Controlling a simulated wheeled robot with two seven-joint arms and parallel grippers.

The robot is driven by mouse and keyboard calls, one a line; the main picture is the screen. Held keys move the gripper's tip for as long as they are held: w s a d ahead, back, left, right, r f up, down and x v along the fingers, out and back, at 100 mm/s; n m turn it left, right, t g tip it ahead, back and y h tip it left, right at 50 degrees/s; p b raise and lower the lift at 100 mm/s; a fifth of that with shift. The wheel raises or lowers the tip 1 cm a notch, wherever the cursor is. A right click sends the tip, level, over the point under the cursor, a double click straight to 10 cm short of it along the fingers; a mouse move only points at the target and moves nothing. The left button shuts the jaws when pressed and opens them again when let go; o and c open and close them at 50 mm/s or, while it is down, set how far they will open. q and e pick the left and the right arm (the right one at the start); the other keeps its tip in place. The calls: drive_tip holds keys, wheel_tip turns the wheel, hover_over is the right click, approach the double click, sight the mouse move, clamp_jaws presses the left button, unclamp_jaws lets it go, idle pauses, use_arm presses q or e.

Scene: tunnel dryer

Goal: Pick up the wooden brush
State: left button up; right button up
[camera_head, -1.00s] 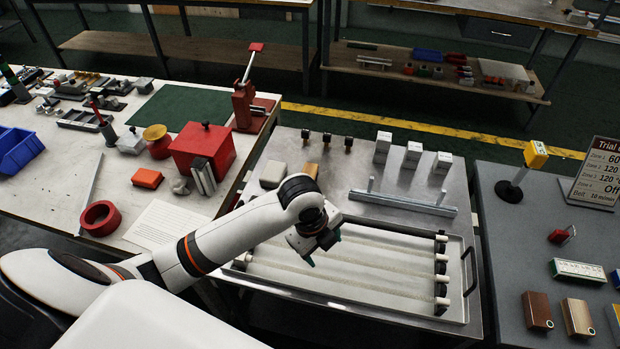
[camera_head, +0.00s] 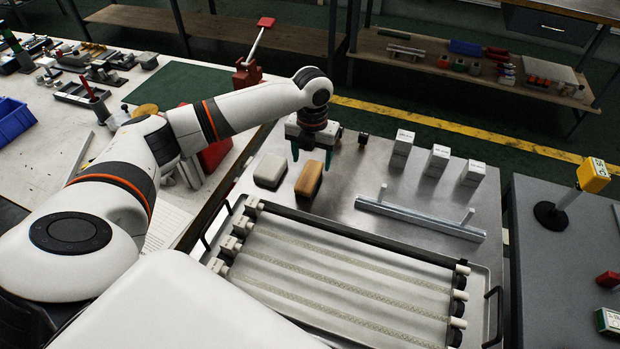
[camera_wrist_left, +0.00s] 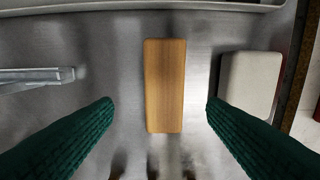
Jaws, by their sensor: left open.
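The wooden brush (camera_head: 309,179) is a tan wooden block lying on the metal table, right of a pale block. It also shows in the left wrist view (camera_wrist_left: 165,86), upright in the picture between my two fingers. My left gripper (camera_head: 311,158) is open, with green fingers apart on either side of the brush and not touching it. In the left wrist view the fingertips of my left gripper (camera_wrist_left: 158,104) flank the brush with a gap on both sides. The brush's underside is hidden. My right gripper is not in view.
A pale block (camera_head: 270,170) lies close left of the brush. A metal bar with posts (camera_head: 420,218) lies to the right. White boxes (camera_head: 437,160) stand behind it. A tray with rollers (camera_head: 345,270) fills the front. Bare metal lies right of the brush.

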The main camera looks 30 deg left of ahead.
sight(310, 173)
use_arm(q)
drive_tip(key=f, duration=0.6)
drive_tip(key=shift+a+f+p, duration=0.25)
drive_tip(key=shift+f+p, duration=0.05)
drive_tip(key=shift+f, duration=0.1)
drive_tip(key=c, duration=1.1)
wheel_tip(310, 173, up, 10)
drive_tip(key=shift+r, duration=0.1)
drive_tip(key=o, duration=0.5)
drive_tip(key=c, duration=0.4)
drive_tip(key=shift+o, duration=0.2)
drive_tip(key=shift+d, duration=0.1)
